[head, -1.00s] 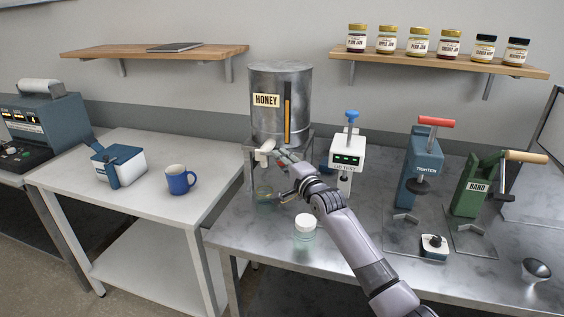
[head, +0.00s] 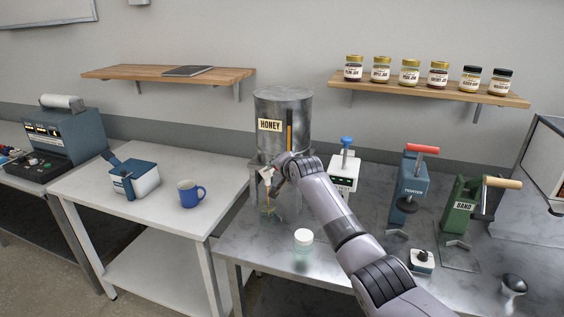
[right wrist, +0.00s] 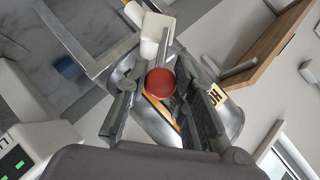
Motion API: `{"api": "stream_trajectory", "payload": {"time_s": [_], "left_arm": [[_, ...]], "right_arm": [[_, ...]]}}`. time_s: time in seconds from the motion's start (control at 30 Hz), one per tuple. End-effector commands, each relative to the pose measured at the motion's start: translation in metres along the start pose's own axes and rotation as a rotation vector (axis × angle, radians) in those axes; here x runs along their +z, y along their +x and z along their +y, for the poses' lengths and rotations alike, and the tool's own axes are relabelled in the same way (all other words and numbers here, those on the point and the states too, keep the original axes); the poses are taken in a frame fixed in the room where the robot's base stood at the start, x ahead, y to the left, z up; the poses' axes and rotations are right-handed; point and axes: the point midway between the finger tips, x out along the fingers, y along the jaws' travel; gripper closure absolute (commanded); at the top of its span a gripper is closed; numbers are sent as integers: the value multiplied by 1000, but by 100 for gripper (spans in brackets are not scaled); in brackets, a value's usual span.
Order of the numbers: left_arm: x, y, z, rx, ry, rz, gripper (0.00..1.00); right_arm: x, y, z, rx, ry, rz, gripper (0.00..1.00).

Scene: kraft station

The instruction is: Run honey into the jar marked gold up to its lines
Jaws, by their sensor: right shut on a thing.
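The grey honey drum (head: 283,105) stands on a metal stand, with a HONEY label and an amber strip down its front. Its white tap (head: 266,174) also shows in the right wrist view (right wrist: 156,32). My right gripper (head: 280,178) is at the tap. In the wrist view, its fingers are shut about the tap's red-ended lever (right wrist: 160,83). A thin amber stream (head: 268,196) runs from the tap into a clear jar (head: 268,214) beneath. The jar's markings and honey level are too small to tell. My left gripper is not in view.
A second jar with a white lid (head: 303,238) stands in front on the metal bench. A white test device (head: 344,172), the blue TIGHTEN press (head: 411,180) and the green BAND press (head: 462,208) stand to the right. A blue mug (head: 190,194) is on the left table.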

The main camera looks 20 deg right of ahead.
Motion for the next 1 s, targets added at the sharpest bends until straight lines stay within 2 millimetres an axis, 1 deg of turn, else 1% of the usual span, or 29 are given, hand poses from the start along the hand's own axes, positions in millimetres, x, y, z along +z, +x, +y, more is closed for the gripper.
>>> {"api": "stream_trajectory", "payload": {"time_s": [0.03,0.13,0.23,0.6,1.0], "left_arm": [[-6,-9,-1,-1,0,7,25],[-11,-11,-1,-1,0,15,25],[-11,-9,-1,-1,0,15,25],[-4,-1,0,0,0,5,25],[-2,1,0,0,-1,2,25]], "right_arm": [[-1,-2,-11,28,-30,-2,100],[0,-1,-16,94,-96,-2,100],[1,0,-20,152,-154,-1,100],[1,1,-28,268,-272,1,100],[1,0,-31,307,-309,1,100]]}}
